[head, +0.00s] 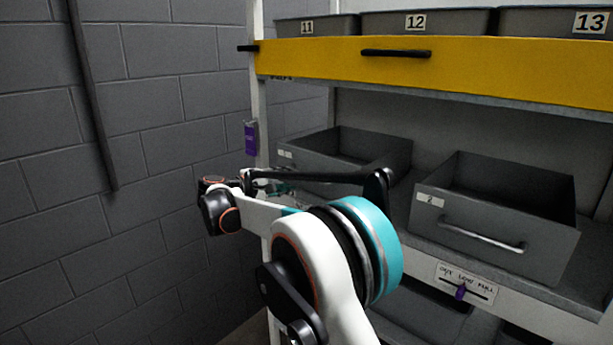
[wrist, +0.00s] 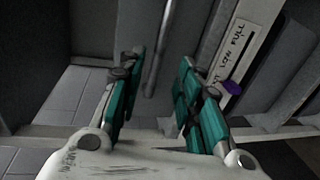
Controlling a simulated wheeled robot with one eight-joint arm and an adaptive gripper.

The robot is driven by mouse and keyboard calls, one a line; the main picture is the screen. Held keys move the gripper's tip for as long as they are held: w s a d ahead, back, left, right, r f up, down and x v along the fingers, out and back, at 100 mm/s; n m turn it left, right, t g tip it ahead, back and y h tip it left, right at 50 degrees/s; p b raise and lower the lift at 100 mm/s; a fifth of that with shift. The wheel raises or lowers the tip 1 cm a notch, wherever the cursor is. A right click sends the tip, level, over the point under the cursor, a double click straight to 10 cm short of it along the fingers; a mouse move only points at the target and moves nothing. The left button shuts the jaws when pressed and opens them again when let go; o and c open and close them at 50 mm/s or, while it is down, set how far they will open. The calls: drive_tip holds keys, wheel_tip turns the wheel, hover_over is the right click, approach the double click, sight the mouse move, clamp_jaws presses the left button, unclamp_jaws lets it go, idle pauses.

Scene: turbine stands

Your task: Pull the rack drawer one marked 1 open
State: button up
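Drawer one (head: 345,148) is a grey open-topped bin on the middle shelf, at the left. Its pale label (head: 285,154) is too small to read, and my arm hides most of its front and its handle. My gripper (head: 272,186) is in front of this drawer, mostly hidden by my arm in the head view. In the wrist view my gripper (wrist: 157,70) has its two teal fingers apart. A metal bar handle (wrist: 157,48) shows in the gap between them, with space on both sides. I cannot tell whether it lies within fingertip depth.
Drawer two (head: 500,215), marked 2, stands to the right with a bar handle. A slider sign (head: 467,283) with a purple knob is below it. A yellow beam (head: 450,72) crosses above, under bins 11, 12 and 13. A block wall (head: 150,100) stands at left.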

sight(304, 176)
drive_tip(key=x, duration=0.9)
drive_tip(key=shift+w+d, duration=0.25)
drive_tip(key=shift+w, duration=0.1)
clamp_jaws()
